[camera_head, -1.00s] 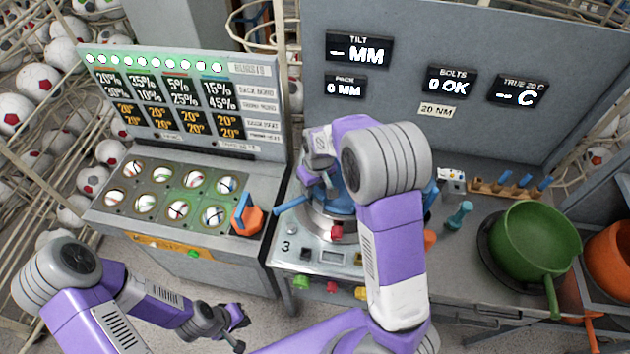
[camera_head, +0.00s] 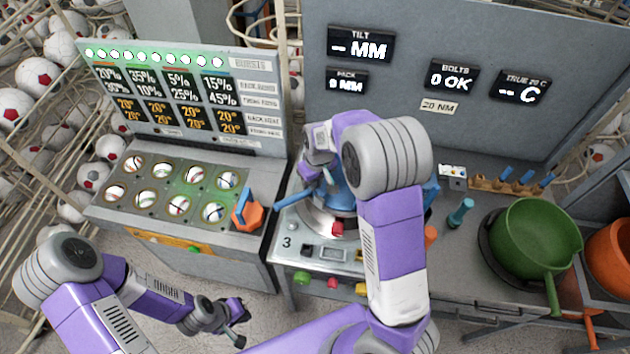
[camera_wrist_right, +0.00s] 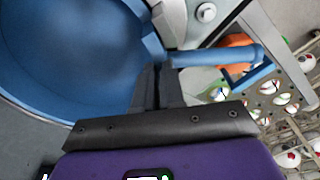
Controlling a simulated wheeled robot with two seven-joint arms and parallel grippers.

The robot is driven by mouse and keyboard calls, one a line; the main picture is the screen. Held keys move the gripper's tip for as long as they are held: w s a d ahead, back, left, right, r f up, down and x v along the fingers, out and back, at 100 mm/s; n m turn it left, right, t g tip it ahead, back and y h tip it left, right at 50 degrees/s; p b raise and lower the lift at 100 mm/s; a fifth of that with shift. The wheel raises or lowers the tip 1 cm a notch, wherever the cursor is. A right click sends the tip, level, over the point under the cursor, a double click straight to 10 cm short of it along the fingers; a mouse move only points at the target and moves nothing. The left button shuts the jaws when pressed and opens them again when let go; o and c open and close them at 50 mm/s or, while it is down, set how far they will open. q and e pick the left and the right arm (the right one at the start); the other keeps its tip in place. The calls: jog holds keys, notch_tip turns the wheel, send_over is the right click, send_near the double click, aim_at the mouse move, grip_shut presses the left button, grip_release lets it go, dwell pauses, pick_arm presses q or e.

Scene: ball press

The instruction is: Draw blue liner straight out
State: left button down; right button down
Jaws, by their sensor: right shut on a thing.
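The blue liner (camera_head: 338,193) sits in the press station, partly hidden behind my right arm. In the right wrist view, its smooth hollow inside (camera_wrist_right: 70,50) fills the upper left. My right gripper (camera_head: 310,178) is over the liner's left side. In the wrist view, its dark fingers (camera_wrist_right: 157,88) are shut at the liner's rim, next to a blue bar (camera_wrist_right: 215,56). My left gripper (camera_head: 238,326) hangs low in front of the left cabinet, fingers apart and empty, away from the liner.
An orange block with a blue handle (camera_head: 246,215) stands left of the press. A panel of ball sockets (camera_head: 150,200) is further left. A green pan (camera_head: 530,245), a teal tool (camera_head: 460,213) and a rack (camera_head: 505,182) are to the right. The grey display wall (camera_head: 400,115) stands behind.

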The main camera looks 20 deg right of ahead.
jog(key=shift+r, duration=0.1)
dwell(0.8)
jog(key=shift+r+p, duration=2.35)
jog(key=shift+r, duration=0.55)
notch_tip(320, 180, up, 8)
jog(key=p, duration=0.1)
jog(key=shift+r, duration=0.2)
jog(key=shift+f, duration=0.1)
